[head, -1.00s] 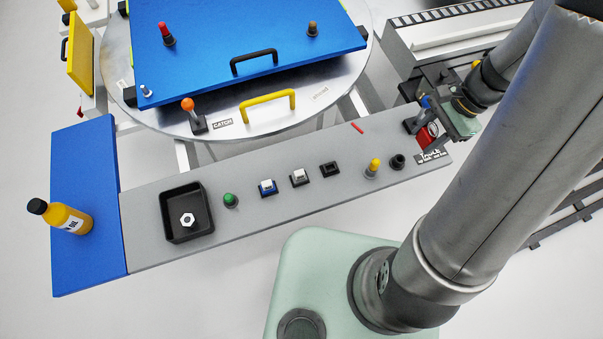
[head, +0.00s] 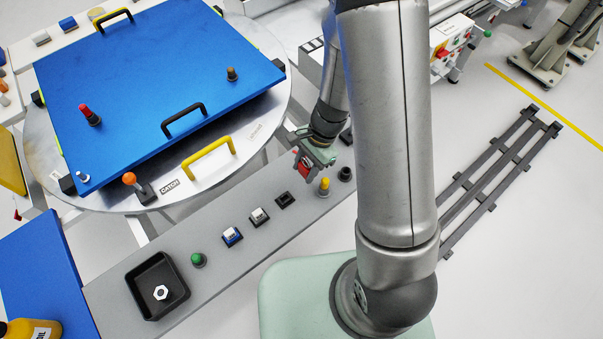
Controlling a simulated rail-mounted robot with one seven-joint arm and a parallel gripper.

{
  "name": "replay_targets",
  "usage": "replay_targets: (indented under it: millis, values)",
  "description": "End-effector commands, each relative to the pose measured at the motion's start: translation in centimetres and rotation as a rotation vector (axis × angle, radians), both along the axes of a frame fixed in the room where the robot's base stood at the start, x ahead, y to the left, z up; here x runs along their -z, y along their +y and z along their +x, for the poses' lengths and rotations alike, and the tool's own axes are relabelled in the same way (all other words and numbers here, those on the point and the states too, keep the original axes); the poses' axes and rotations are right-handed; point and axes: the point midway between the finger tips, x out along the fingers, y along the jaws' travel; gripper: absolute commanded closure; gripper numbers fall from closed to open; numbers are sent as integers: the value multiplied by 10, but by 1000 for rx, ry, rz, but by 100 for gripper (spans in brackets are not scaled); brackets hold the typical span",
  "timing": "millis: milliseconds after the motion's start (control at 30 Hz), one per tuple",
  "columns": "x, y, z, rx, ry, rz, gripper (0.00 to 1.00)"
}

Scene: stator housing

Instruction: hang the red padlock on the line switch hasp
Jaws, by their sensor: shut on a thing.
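My gripper (head: 308,158) is above the right end of the grey bench, pointing down, beside the yellow button. It is shut on the red padlock (head: 303,170), whose red body shows below the fingers. The shackle is too small and too covered to make out. A white box (head: 462,38) with a yellow plate, a red handle and small coloured knobs stands at the upper right, well apart from my gripper. It may be the line switch, but I cannot tell a hasp on it. My arm stands between the bench and that box in the picture.
The grey bench (head: 222,262) carries a black tray (head: 143,283) with a nut, a green button (head: 198,260), several switches and a yellow button (head: 323,187). A round table with a blue plate (head: 150,85) lies behind. Dark floor rails (head: 497,175) lie right; floor around them is clear.

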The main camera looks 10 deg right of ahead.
Motion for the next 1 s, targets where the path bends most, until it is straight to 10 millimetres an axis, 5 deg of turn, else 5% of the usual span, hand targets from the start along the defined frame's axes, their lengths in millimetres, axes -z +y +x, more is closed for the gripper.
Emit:
replay_targets:
  millis: [333, 767, 800, 867, 1000]
  values:
    - [38, 10, 0, 1, 3, 0, 87]
    - [47, 10, 1, 0, -1, 0, 87]
    - [46, 10, 1, 0, -1, 0, 57]
    - [45, 10, 1, 0, -1, 0, 40]
    - [45, 10, 1, 0, -1, 0, 40]
